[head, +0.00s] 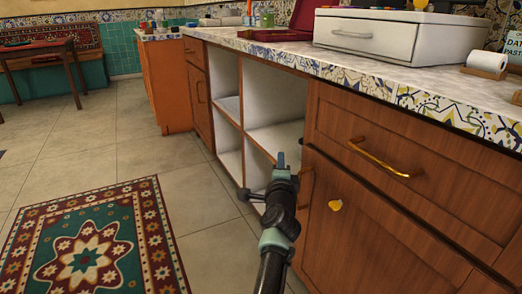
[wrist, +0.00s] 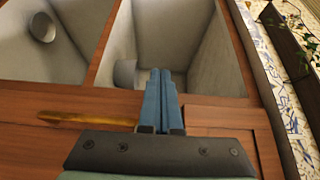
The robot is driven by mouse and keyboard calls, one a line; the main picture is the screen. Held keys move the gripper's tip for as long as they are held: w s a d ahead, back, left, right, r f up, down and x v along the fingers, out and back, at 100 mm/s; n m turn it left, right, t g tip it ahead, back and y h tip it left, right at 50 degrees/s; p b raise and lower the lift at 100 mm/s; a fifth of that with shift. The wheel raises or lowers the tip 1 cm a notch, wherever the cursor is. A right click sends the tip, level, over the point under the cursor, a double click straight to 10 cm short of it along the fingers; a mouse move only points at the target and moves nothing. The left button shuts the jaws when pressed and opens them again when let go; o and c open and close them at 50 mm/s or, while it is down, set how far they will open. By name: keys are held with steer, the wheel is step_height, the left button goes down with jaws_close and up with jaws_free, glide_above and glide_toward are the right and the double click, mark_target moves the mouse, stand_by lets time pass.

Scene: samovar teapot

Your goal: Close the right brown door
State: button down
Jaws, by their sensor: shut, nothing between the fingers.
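The right brown door (head: 385,240) is a wooden panel below a drawer at the right of the counter. I cannot tell whether the door stands slightly ajar. My gripper (head: 281,160) is just left of the door, in front of the open shelves. In the wrist view my gripper (wrist: 163,75) is shut and empty, its fingers pointing across brown wood toward an open compartment. A gold handle (wrist: 85,117) lies left of the fingers.
White-lined open shelves (head: 272,100) stand left of the door. A drawer with a gold handle (head: 380,160) is above it. The patterned counter (head: 440,85) carries a white box (head: 385,38). A rug (head: 90,245) lies at lower left; the tiled floor between is clear.

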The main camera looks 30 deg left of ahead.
steer(key=s+a+p, duration=0.3)
steer(key=s+p, duration=0.3)
steer(key=s+d+r+n+t+p, duration=0.15)
steer(key=d+r, duration=0.35)
steer(key=r, duration=0.5)
steer(key=d+r+n+t+p, duration=0.25)
steer(key=d+r, duration=0.35)
steer(key=r, duration=0.5)
steer(key=d+r+n+t+p, duration=0.1)
steer(key=d+r+n, duration=0.3)
steer(key=r, duration=0.6)
steer(key=s+d+r+n+t+h+p, duration=0.25)
steer(key=s+d+r+h, duration=0.25)
steer(key=s+d+r, duration=0.65)
steer(key=s+d+r+n+t+h+p, duration=0.2)
steer(key=s+d+r+t+h+p, duration=0.2)
steer(key=s+d+r, duration=0.7)
step_height(320, 180, up, 40)
steer(key=a+p, duration=0.3)
steer(key=p, duration=3.2)
steer(key=shift+s+p, duration=0.35)
steer(key=shift+s, duration=0.1)
steer(key=shift+r, duration=0.1)
